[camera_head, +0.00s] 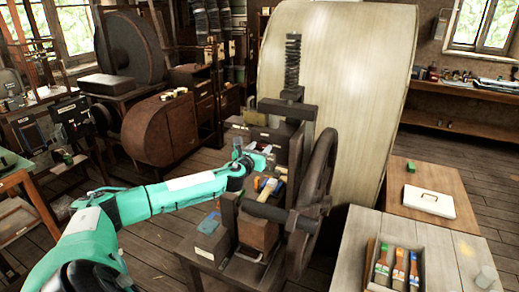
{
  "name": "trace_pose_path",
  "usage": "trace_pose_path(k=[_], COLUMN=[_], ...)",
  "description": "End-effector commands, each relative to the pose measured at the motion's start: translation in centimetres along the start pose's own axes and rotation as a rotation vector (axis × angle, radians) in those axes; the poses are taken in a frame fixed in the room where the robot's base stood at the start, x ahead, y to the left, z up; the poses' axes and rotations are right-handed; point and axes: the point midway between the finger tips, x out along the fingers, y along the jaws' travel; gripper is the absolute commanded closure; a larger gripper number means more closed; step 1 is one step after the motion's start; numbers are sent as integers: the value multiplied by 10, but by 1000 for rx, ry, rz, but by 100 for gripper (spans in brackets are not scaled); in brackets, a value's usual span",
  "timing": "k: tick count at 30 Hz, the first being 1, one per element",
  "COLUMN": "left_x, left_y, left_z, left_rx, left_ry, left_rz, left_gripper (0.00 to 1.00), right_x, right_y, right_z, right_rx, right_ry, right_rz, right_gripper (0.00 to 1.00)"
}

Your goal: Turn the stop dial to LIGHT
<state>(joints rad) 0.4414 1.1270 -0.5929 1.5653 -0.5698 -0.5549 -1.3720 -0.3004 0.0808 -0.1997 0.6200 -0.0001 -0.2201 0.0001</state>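The handwheel press stands in the middle, with a dark upright frame (303,112), a coiled spring or screw (292,62) on top and a large dark handwheel (318,190) on its right side. I cannot make out the stop dial or any LIGHT mark at this size. My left arm reaches in from the left, and my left gripper (258,161) is beside the press frame, on its left and rear side. Its fingers are small and partly lost among the items behind, so I cannot tell whether they are open or touching anything. My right gripper is out of view.
A large pale curved panel (345,75) rises behind the press. At the right, a tray (424,272) holds several coloured items on a pale table (350,245). A white case (428,204) and green block (410,167) sit on a wooden table. A dark box (212,243) is left of the press.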

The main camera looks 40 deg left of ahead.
Motion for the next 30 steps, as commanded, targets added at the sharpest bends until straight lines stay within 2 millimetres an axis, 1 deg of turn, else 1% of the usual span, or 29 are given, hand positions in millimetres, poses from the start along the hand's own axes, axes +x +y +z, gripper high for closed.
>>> trace_pose_path(k=[1, 2, 8, 14, 20, 30], left_x=[0, 0, 0, 0, 0, 0], left_y=[0, 0, 0, 0, 1, 2], left_z=[0, 0, 0, -2, -3, -3], left_rx=[0, 0, -8, -69, -202, -520], left_ry=[0, 0, 0, 1, 0, 0], left_rz=[0, 0, 0, 0, 0, -1], left_gripper=[72, 78, 77, 77, 77, 77], right_x=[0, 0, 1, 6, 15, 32], right_y=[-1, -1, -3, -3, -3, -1], right_z=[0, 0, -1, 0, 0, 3], right_rx=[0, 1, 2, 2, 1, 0], right_ry=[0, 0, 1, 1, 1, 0], right_rz=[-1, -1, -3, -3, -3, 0], right_gripper=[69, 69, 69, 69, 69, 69])
